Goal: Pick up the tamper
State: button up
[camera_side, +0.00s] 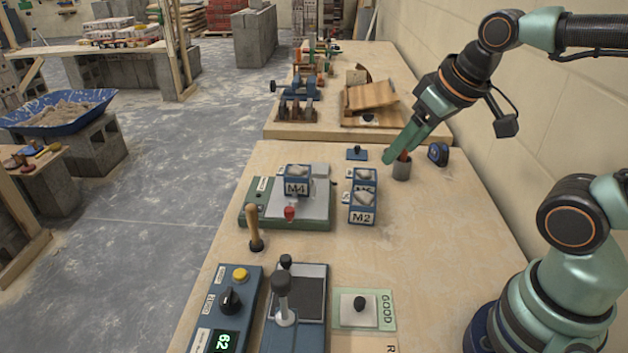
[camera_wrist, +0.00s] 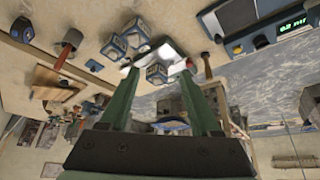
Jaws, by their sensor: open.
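The tamper (camera_side: 254,230), a light wooden handle on a small dark round foot, stands upright on the bench, left of centre in the side view. It also shows in the wrist view (camera_wrist: 207,65), beyond and to the right of my fingertips. My gripper (camera_side: 396,156) is open and empty, pointing down-left near the grey cup, well to the right of the tamper. In the wrist view its two green fingers (camera_wrist: 160,78) are spread apart with nothing held between them.
Tubs marked M4 (camera_side: 297,187) and M2 (camera_side: 362,215) stand between my gripper and the tamper; M4 is on a green-based device (camera_side: 258,214). A grey cup (camera_side: 402,171) holds a reddish-brown handle. A blue console (camera_side: 207,312) and a lever device (camera_side: 284,316) stand in front.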

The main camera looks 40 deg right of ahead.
jog(key=n+g, duration=0.5)
jog(key=n, duration=1.2)
send_over(254, 228)
jog(key=w+d, duration=0.1)
jog(key=w, duration=0.1)
jog(key=f, duration=0.9)
jog(key=shift+s+f, duration=0.2)
jog(key=shift+w+a+f+n+g, duration=0.1)
jog(key=shift+f+n+g, duration=0.1)
jog(key=shift+f, duration=0.15)
jog(key=shift+a+f+n+g, duration=0.1)
jog(key=shift+f+n, duration=0.1)
jog(key=shift+f, duration=0.1)
notch_tip(254, 228, down, 6)
jog(key=shift+f, duration=0.2)
jog(key=shift+s+f, duration=0.2)
jog(key=shift+f, duration=1.15)
jog(key=shift+s+f, duration=0.2)
jog(key=shift+f, duration=1.1)
